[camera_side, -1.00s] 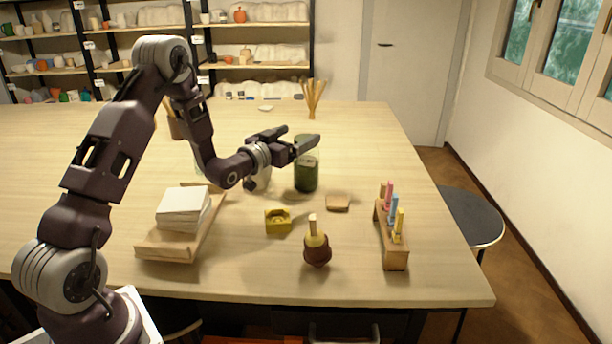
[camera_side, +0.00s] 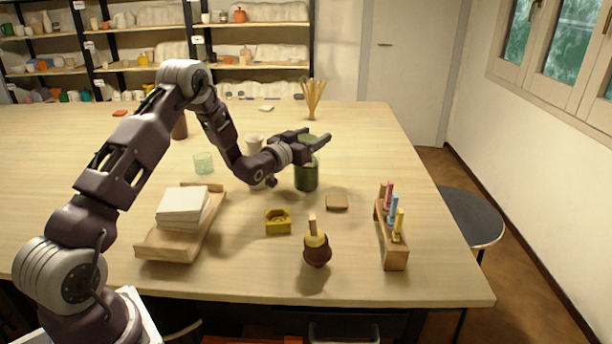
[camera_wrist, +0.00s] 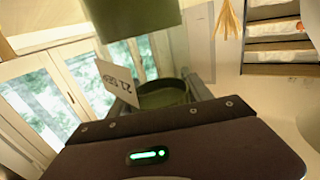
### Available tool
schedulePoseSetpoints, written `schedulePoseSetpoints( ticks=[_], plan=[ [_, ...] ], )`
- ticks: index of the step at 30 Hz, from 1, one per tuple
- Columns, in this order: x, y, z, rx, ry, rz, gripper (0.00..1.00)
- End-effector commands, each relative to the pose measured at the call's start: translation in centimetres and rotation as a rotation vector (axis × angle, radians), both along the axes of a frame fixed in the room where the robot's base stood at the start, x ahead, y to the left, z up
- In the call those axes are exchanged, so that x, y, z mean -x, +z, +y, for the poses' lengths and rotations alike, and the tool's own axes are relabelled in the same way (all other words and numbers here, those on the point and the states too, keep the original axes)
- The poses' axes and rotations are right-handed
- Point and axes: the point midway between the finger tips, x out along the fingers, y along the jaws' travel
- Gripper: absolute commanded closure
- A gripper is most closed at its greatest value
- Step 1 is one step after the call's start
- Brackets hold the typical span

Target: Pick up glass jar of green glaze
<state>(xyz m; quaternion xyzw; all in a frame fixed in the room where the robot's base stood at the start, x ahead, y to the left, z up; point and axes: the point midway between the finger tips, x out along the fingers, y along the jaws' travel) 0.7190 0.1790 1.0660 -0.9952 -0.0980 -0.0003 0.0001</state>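The glass jar (camera_side: 306,178) of green glaze stands upright on the table. In the wrist view, which looks upside down, its glaze (camera_wrist: 135,28) shows at the top, with a white label (camera_wrist: 117,78) and a green rim (camera_wrist: 163,95) near my gripper. My gripper (camera_side: 318,135) points right at the height of the jar's upper part. Its fingers are apart, one on the near side and one on the far side of the jar's top. They look close to the glass; contact cannot be made out, and the fingers partly hide the jar's top.
White tiles (camera_side: 183,207) sit on boards at left. The table right of the jar is clear.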

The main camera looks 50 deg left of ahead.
Motion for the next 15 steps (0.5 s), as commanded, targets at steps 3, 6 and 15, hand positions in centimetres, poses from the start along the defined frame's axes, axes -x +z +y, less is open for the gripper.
schedulePoseSetpoints(
  ticks=[3,6,15],
  plan=[
    [0.01,0.01,0.01,0.0,0.0,0.0,0.81],
    [0.02,0.01,0.01,0.0,0.0,0.0,1.0],
    [-0.02,0.37,0.02,-0.002,0.0,-0.005,1.0]
  ],
)
